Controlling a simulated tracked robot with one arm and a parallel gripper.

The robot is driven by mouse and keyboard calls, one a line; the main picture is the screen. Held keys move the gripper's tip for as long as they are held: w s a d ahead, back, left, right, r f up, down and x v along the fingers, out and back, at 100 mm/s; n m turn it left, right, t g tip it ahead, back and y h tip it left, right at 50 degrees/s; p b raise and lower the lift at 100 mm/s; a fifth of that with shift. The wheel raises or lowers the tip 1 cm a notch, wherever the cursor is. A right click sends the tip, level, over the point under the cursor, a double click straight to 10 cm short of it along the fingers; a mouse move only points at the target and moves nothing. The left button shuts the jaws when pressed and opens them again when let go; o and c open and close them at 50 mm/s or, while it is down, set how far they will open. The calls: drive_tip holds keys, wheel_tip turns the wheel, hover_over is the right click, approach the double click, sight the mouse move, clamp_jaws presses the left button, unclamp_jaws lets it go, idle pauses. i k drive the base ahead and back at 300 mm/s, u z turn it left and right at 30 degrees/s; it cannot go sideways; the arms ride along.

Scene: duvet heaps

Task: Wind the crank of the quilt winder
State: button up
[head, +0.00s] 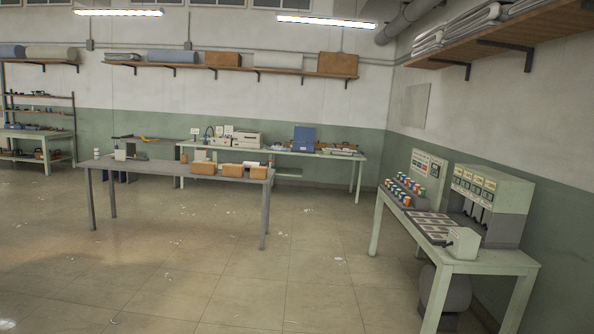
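I see no quilt winder or crank that I can make out in the head view. My gripper is not in view. No part of my arm shows. The small machines on the benches are too far off to tell whether one of them has a crank.
A green bench (489,262) at right bears colored spools (406,190), a flat tray (436,224), a pale boxy machine (492,200) and a small box (463,243). A grey table (140,170) with brown boxes stands mid-left. The tiled floor (250,290) between has small white scraps.

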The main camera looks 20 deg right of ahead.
sight(248, 165)
drive_tip(key=z, duration=0.8)
drive_tip(key=i, duration=8.4)
